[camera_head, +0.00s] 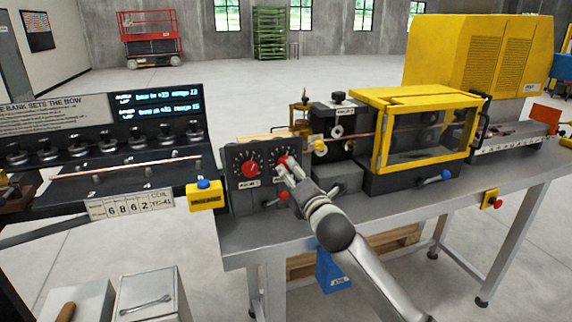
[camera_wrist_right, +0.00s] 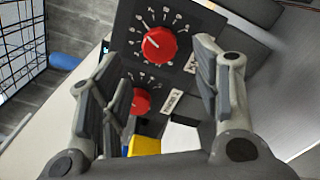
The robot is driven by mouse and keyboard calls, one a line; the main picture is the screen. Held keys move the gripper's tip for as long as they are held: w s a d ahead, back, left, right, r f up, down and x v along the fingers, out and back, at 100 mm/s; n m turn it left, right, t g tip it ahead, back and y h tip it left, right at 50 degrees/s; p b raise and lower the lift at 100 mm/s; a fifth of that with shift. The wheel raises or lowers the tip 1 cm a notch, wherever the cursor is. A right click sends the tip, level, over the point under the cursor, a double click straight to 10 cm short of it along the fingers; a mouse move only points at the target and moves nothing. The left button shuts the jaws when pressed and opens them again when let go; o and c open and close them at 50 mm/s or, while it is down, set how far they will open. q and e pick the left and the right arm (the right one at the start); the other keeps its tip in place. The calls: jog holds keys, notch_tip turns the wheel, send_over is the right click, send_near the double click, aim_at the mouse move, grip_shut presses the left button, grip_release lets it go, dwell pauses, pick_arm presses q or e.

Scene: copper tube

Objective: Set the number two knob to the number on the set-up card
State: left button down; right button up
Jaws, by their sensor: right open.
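A dark panel (camera_head: 232,190) on the bench's left end carries two red dial knobs. The left knob (camera_head: 249,168) shows clear; the right knob (camera_head: 284,162) is partly behind my right gripper (camera_head: 290,172). In the right wrist view, my open right gripper (camera_wrist_right: 156,78) has one knob (camera_wrist_right: 159,44) beyond and between its fingers, apparently untouched. The other knob (camera_wrist_right: 140,101) is partly behind the left-hand finger. Scale numbers and knob labels are too small to read surely. A card strip (camera_head: 131,208) reads 6 8 6 2, with "COIL TC-41" beside it. My left gripper is out of view.
A yellow box with a blue button (camera_head: 204,195) stands left of the panel. A yellow-framed guard (camera_head: 425,128) and a copper tube (camera_head: 385,129) are to the right. A dark console (camera_head: 100,135) with a lit display is at left. Small levers sit below the knobs.

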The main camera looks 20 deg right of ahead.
aim_at(286, 166)
jog(key=shift+w+a+p, duration=0.15)
jog(key=shift+w+p, duration=0.4)
jog(key=shift+w, duration=2.95)
jog(key=shift+c, duration=0.5)
jog(key=c, duration=0.9)
